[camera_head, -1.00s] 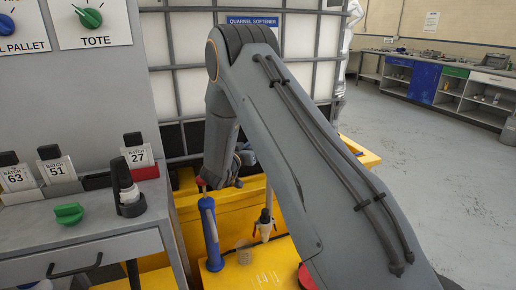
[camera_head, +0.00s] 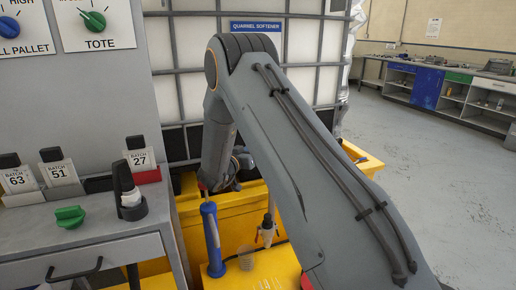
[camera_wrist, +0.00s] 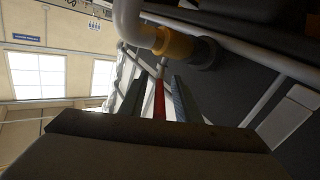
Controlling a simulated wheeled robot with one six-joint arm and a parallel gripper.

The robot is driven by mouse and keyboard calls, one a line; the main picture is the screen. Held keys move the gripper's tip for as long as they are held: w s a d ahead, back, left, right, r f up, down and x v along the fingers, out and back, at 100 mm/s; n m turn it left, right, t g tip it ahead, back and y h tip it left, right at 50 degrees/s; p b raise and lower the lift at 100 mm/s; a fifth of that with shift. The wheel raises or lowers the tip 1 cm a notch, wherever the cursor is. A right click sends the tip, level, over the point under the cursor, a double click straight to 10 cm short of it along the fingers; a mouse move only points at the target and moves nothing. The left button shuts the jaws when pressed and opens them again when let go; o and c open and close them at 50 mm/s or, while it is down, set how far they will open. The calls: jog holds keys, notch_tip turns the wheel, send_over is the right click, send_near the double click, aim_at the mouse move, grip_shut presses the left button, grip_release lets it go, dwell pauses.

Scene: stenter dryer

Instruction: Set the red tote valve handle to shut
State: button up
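In the wrist view, the red handle (camera_wrist: 159,98) is a narrow bar between the two fingers of my gripper (camera_wrist: 157,98). Gaps show on both sides of it, so my gripper looks open around or just behind it; depth is unclear. A yellow collar (camera_wrist: 175,45) joins a pale pipe and a dark fitting above the fingers. In the head view, my gripper is largely hidden behind my arm.
A grey bench with batch tags (camera_head: 62,172) and a green knob (camera_head: 70,217) stands at left. Open floor (camera_head: 430,170) is at right.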

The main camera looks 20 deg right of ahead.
jog(key=b+v, duration=0.1)
jog(key=v, duration=0.6)
jog(key=shift+s+a, duration=0.25)
jog(key=shift+a, duration=0.05)
